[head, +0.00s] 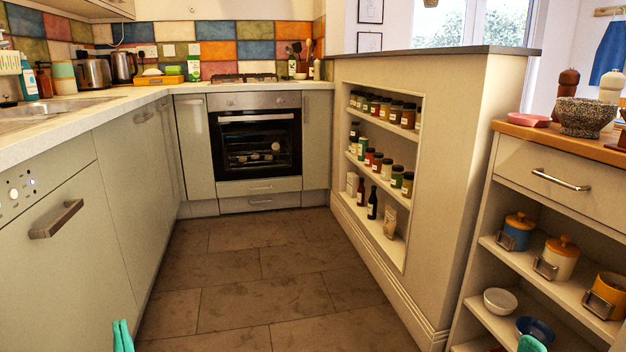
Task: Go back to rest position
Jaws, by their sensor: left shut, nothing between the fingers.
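My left gripper (122,335) shows at the bottom edge, left of centre. Its teal fingertips are together with nothing between them, above the floor beside the left cabinets. A teal tip of my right gripper (531,344) just enters at the bottom edge on the right, in front of the low shelf. The rest of it is out of frame, so I cannot tell whether it is open or shut.
Brown floor tiles (265,265) lie clear between the left counter (60,130) and the spice-shelf partition (440,150). An oven (255,145) closes the far end. A wooden-topped unit (530,160) with canisters and bowls stands close on the right.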

